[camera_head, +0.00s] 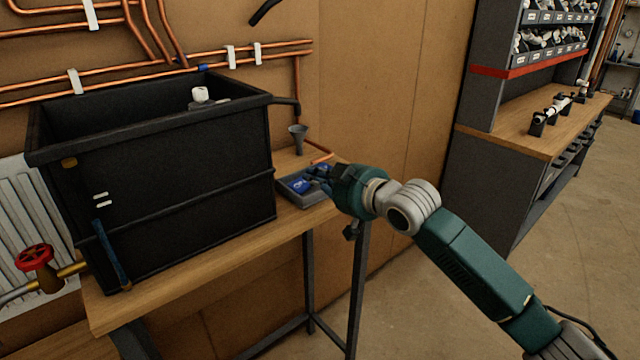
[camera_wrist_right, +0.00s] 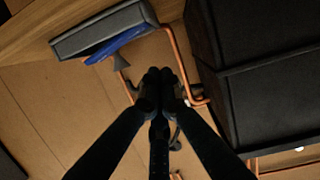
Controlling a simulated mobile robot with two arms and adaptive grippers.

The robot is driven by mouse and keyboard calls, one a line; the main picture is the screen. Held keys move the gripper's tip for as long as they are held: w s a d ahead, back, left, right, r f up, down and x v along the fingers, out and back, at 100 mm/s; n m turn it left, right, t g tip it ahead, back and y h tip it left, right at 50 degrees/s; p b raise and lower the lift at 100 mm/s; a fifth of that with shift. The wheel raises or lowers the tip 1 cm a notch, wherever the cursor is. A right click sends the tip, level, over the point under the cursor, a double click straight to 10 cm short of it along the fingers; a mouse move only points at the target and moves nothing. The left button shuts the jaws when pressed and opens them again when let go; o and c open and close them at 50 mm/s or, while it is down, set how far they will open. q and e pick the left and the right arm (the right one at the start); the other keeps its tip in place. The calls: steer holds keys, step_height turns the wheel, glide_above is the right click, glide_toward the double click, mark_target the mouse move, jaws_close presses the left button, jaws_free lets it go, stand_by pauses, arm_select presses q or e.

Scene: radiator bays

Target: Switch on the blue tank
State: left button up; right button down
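A large black open-topped tank (camera_head: 190,170) stands on a wooden bench; it looks black, not blue. A blue strip (camera_head: 112,255) runs down its front left, with two small white marks above it. A white fitting (camera_head: 200,95) shows inside its far rim. In the right wrist view the tank's dark side (camera_wrist_right: 270,95) is at the right. My right gripper (camera_head: 328,178) is by the grey tray at the bench's right end, in front of part of it. In the wrist view its fingertips (camera_wrist_right: 160,75) are together, with nothing visible between them. My left gripper is not in view.
The grey tray (camera_head: 296,201) holds blue items (camera_head: 300,185). A grey funnel (camera_head: 298,138) stands behind it. Copper pipes (camera_head: 150,62) run along the wall. A red valve wheel (camera_head: 34,257) is by the radiator (camera_head: 20,190). Another workbench (camera_head: 540,135) stands right; floor between is clear.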

steer(key=shift+v, duration=1.05)
